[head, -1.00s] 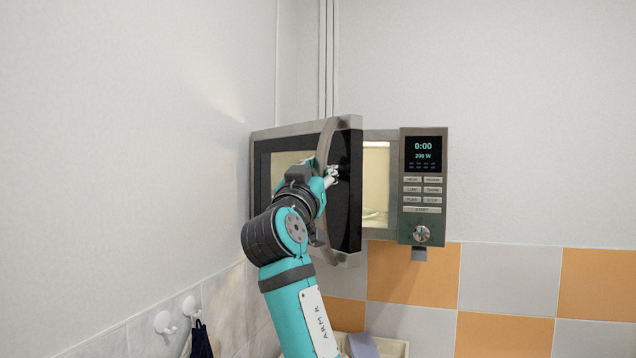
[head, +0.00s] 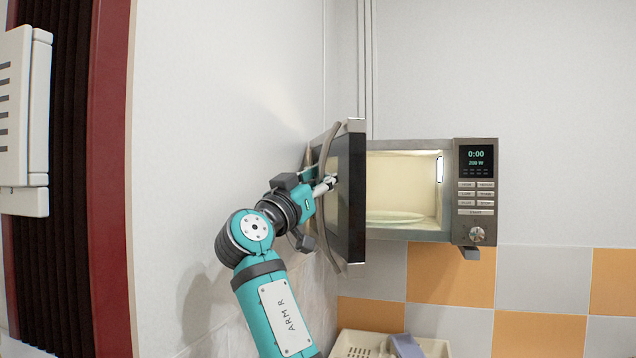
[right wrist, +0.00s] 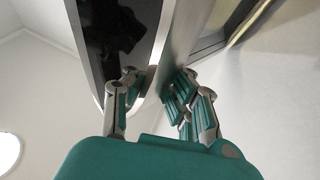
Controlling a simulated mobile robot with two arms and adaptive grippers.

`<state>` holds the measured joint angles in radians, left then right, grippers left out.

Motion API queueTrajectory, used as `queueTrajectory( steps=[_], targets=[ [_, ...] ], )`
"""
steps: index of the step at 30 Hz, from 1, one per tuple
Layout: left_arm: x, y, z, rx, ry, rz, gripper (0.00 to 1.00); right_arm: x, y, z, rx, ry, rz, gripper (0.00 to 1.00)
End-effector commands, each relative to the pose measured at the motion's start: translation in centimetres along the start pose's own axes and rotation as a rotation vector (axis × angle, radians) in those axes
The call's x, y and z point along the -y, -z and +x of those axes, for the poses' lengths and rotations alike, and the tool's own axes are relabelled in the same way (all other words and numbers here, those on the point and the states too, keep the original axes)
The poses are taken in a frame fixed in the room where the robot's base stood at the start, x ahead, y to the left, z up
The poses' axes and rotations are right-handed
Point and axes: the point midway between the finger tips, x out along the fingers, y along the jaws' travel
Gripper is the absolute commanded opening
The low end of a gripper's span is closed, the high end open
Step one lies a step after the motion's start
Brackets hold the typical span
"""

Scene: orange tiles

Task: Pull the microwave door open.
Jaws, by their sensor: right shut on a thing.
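The microwave (head: 475,222) is mounted on the wall, its lit inside showing a glass plate (head: 393,217). Its door (head: 350,200) stands wide open, swung out to the left and seen nearly edge-on. The long curved handle (head: 325,158) runs down the door's outer face. My right gripper (head: 329,184) is shut on the handle about halfway up. In the right wrist view the fingers (right wrist: 150,95) sit on both sides of the handle (right wrist: 165,50), beside the dark door. The fingertips are partly hidden behind the handle. My left gripper is not in view.
The left wall (head: 225,120) is close beside my right arm. A cream rack (head: 360,343) with a grey-blue item (head: 406,345) stands below the microwave. A dark red frame (head: 112,180) is at the far left. The space before the microwave's opening is clear.

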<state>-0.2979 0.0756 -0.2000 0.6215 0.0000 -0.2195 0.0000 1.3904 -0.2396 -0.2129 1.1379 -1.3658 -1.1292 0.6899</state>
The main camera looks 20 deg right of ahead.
Motion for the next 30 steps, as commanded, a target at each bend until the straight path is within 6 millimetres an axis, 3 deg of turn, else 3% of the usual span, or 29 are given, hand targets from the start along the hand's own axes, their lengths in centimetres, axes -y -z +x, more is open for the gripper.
queueTrajectory(
  steps=[9,12,20,30],
  targets=[
    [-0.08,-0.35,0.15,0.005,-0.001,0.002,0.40,0.04,-0.55,-0.38,0.011,-0.005,0.001,0.00],
    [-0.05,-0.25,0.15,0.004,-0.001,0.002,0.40,0.03,-0.50,-0.34,0.010,-0.005,0.001,0.17],
    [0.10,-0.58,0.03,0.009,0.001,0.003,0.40,-0.06,-0.18,-0.19,0.006,-0.005,0.001,0.50],
    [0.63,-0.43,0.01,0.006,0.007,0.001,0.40,-0.01,-0.18,-0.63,0.006,-0.003,0.000,0.50]
  ],
)
